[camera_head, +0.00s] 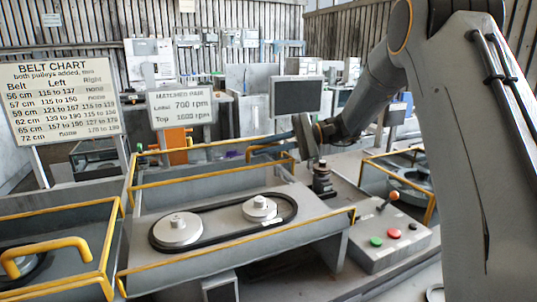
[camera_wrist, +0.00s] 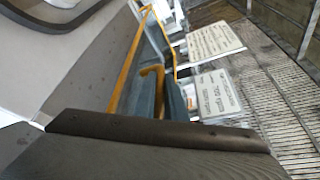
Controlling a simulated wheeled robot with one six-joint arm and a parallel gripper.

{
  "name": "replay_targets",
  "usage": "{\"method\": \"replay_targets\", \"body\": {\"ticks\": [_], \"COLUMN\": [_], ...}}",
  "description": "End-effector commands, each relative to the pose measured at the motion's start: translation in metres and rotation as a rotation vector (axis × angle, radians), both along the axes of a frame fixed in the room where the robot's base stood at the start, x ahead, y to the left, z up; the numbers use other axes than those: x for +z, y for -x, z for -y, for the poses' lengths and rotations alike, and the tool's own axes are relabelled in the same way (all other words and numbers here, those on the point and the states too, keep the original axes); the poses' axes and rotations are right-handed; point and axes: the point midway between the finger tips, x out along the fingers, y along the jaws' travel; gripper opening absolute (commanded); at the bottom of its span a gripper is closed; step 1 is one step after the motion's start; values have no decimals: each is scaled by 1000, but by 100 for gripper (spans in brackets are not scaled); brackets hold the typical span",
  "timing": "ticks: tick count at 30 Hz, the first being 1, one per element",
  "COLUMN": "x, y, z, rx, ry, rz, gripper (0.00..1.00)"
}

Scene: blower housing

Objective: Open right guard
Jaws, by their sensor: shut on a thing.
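My gripper (camera_head: 300,140) is at the back right corner of the middle bay, tilted, with its fingers at a yellow handle (camera_head: 268,146). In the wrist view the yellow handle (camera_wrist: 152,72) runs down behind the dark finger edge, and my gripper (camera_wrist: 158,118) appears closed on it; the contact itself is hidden. A grey guard panel with yellow edging (camera_wrist: 128,62) shows beyond. The middle bay (camera_head: 140,225) has yellow rims and contains a black belt (camera_head: 225,238) around a larger left pulley (camera_head: 177,230) and a smaller right pulley (camera_head: 259,208).
A control box (camera_head: 385,240) with green and red buttons and a lever stands right of the bay. A yellow-railed bay (camera_head: 430,205) lies behind it. Another guard handle (camera_head: 45,252) is at far left. The belt chart (camera_head: 62,98) and rpm sign (camera_head: 180,107) stand behind.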

Motion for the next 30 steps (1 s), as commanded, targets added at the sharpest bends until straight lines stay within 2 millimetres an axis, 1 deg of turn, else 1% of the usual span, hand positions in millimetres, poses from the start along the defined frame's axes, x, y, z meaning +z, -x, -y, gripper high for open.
{"method": "replay_targets", "body": {"ticks": [3, 14, 15, 23, 26, 29, 30], "x": [0, 1, 1, 0, 1, 3, 4], "y": [-3, -5, -5, -3, -3, -5, -5], "z": [-2, -6, -6, -9, -5, 7, 14], "rx": [-2, -1, -1, 5, 5, 3, 2], "ry": [1, 1, 1, 2, 1, 1, 1], "rz": [0, 6, 6, 3, 3, 5, 5], "gripper": [0, 0, 18, 18, 18, 18, 18]}}
